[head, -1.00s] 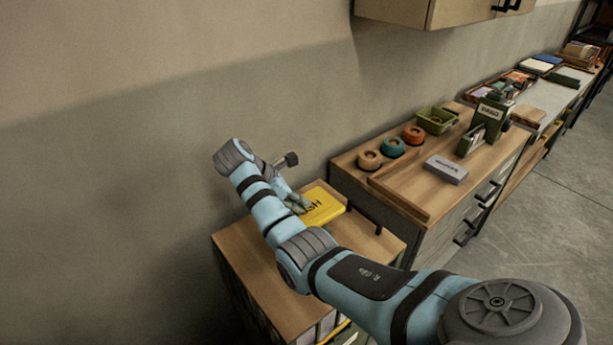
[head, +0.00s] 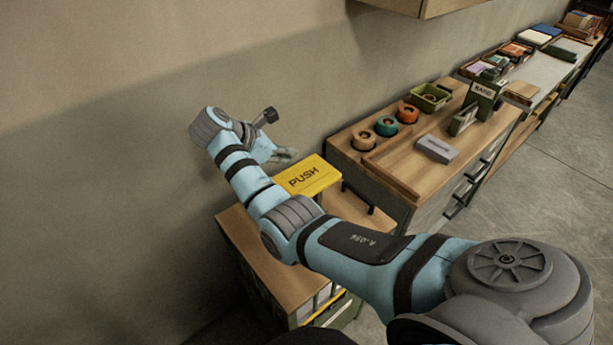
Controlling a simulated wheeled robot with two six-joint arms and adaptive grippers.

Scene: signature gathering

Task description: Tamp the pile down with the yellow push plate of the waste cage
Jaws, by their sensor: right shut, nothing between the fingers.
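The yellow push plate (head: 310,177), marked PUSH, sits over the wooden top of the waste cage (head: 238,228), near its back by the wall. It looks a little above that top. My right gripper (head: 288,156) is shut and empty at the plate's far left edge, its fingers pointing right. I cannot tell whether it touches the plate. My right forearm covers much of the cage top. The pile is mostly hidden; only a little pale material (head: 322,297) shows at the cage's lower front. My left gripper is not in view.
A wooden cabinet (head: 408,205) stands just right of the cage, bearing tape rolls (head: 386,125), a green tray (head: 430,97), a grey block (head: 437,149) and a green device (head: 487,92). The wall is close behind. Open floor (head: 540,205) lies at right.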

